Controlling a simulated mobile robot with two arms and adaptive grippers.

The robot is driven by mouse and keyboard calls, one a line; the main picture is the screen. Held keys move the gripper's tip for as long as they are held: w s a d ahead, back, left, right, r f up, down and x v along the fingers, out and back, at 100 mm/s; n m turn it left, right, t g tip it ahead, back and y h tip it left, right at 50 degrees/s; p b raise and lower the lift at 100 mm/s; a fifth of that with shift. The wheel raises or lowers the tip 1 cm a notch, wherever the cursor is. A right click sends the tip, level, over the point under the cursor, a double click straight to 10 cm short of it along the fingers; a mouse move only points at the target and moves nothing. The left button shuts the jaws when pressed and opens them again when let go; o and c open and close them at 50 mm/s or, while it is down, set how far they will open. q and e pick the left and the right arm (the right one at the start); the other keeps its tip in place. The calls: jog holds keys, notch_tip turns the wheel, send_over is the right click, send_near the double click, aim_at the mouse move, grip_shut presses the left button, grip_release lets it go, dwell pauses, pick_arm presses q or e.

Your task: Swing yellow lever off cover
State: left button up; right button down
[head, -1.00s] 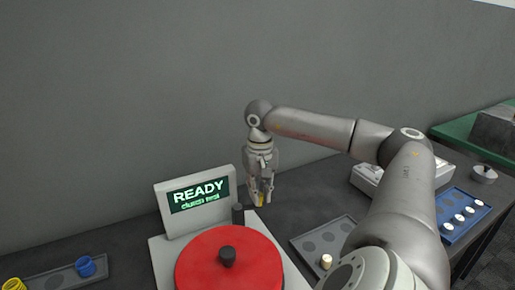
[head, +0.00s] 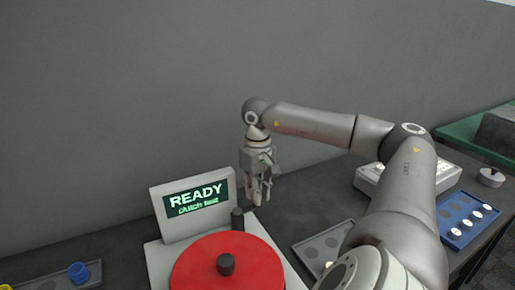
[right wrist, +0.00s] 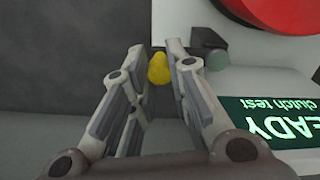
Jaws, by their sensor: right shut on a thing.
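My right gripper (head: 260,200) points down beside the back right corner of the white machine. In the right wrist view, the yellow lever (right wrist: 159,70) shows as a rounded knob between the fingers (right wrist: 158,50), and they are shut on it. The lever's arm is hidden, and no yellow shows at the gripper in the head view. The red round cover (head: 245,258) with a dark knob (head: 226,264) lies on the machine, left of and nearer than the gripper. A dark post (head: 237,218) stands between cover and gripper. My left gripper is out of view.
A screen (head: 197,205) reading READY stands behind the cover. A grey tray (head: 318,246) lies to the right, partly behind my arm. A blue tray (head: 448,237) with white pieces is farther right. A blue ring (head: 78,272) sits at left. A grey wall rises behind.

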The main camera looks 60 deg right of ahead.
jog(key=c, duration=1.3)
grip_release()
jog(key=shift+r, duration=0.1)
notch_tip(320, 180, up, 6)
jog(key=shift+w+f, duration=0.1)
jog(key=shift+r, duration=0.8)
